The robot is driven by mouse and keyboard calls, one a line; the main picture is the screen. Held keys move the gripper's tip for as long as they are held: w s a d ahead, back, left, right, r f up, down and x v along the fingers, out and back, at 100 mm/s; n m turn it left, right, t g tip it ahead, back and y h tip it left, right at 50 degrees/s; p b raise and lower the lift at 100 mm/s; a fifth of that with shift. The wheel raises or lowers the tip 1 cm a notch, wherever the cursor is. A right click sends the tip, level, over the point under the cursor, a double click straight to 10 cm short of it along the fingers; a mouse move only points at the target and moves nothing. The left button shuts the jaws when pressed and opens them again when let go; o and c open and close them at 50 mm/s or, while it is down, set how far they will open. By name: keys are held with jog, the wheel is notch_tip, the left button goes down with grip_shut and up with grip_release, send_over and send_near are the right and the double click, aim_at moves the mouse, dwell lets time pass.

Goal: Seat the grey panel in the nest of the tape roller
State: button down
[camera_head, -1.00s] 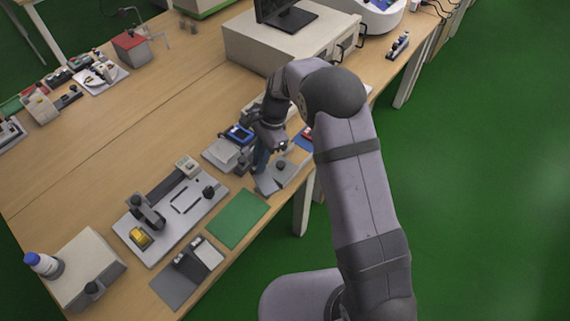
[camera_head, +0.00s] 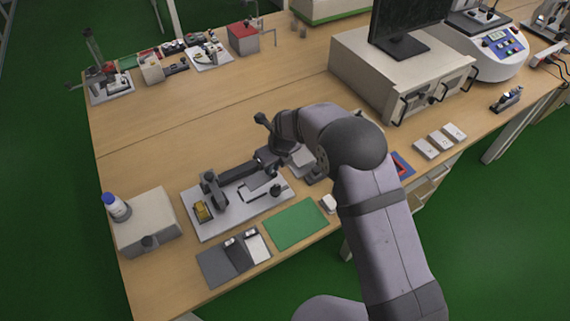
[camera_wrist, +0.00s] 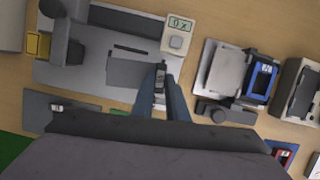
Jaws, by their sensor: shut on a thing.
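The tape roller's light base plate (camera_head: 200,233) lies left of centre on the bench, with a dark roller arm (camera_head: 212,188) and a yellow tape roll (camera_head: 202,211) at its left end. My gripper (camera_head: 268,170) is over the plate's right half. The wrist view shows my gripper (camera_wrist: 161,78) shut on the grey panel (camera_wrist: 130,70), which extends left from the fingertips over the plate. The panel covers part of the nest, and a dark slot line (camera_wrist: 130,49) shows beyond it. I cannot tell whether the panel touches the plate.
A black knob (camera_head: 276,190) stands on the plate near my gripper. A green mat (camera_head: 295,223) and a dark fixture (camera_head: 222,265) lie in front. A box (camera_head: 150,225) with a blue-capped bottle (camera_head: 117,208) stands left. A blue-framed device (camera_wrist: 262,80) is right in the wrist view.

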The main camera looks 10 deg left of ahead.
jog(key=shift+s+a+f+m, duration=0.15)
jog(key=shift+a+f+m, duration=0.1)
jog(key=shift+a, duration=0.2)
jog(key=shift+s+a+f+m, duration=0.15)
jog(key=shift+a+m, duration=0.1)
jog(key=shift+a, duration=0.15)
jog(key=shift+f, duration=0.2)
jog(key=shift+f+b, duration=1.65)
jog(key=shift+f, duration=0.35)
jog(key=shift+w+f, duration=0.1)
jog(key=shift+f, duration=0.3)
dwell(0.8)
jog(key=c, duration=1.7)
grip_release()
jog(key=shift+o, duration=0.2)
jog(key=shift+r, duration=0.2)
jog(key=shift+r+p, duration=2.35)
jog(key=shift+r, duration=0.45)
